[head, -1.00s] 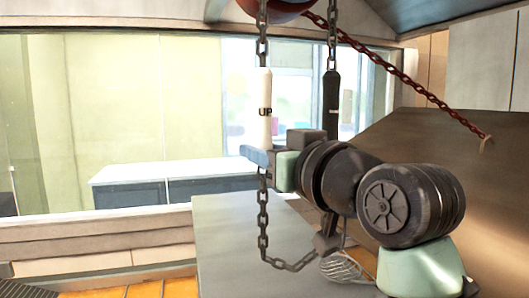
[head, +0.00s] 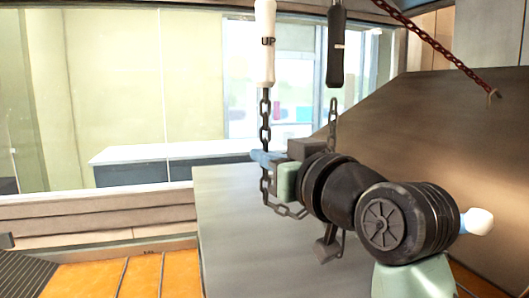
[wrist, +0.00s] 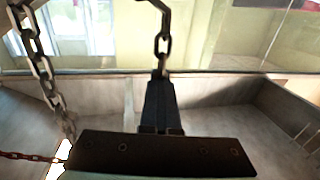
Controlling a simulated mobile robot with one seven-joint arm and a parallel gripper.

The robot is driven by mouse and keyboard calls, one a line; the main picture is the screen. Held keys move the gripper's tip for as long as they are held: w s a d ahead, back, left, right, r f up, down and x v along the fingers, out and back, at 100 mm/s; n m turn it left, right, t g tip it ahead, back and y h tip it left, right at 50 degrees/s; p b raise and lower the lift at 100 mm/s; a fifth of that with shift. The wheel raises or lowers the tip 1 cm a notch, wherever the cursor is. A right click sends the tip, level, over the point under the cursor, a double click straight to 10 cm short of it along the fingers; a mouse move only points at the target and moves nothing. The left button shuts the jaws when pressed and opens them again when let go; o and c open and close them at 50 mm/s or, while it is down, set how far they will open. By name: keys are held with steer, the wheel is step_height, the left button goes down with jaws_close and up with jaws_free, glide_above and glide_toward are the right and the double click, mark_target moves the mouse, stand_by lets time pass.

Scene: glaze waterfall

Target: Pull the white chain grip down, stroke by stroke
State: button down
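The white chain grip (head: 265,45), marked UP, hangs upright at the top of the head view. Its chain (head: 265,115) runs down from it to my gripper (head: 262,157). My gripper is below the grip, clear of it. In the wrist view the fingers (wrist: 161,90) look together, and chain links (wrist: 163,45) line up with their tips. I cannot tell whether a link is pinched between them. Below my gripper the chain curves right in a slack loop.
A black grip (head: 337,45) hangs to the right on the other chain strand. A taut red chain (head: 430,45) slants down to a hook at a large brown sloped panel (head: 430,125). A grey surface (head: 225,235) lies below, and a window (head: 120,90) is behind.

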step_height(320, 180, down, 7)
steer(key=b, duration=0.4)
steer(key=shift+b, duration=0.35)
steer(key=shift+c, duration=2)
jaws_free()
steer(key=b+v, duration=0.1)
steer(key=v, duration=0.8)
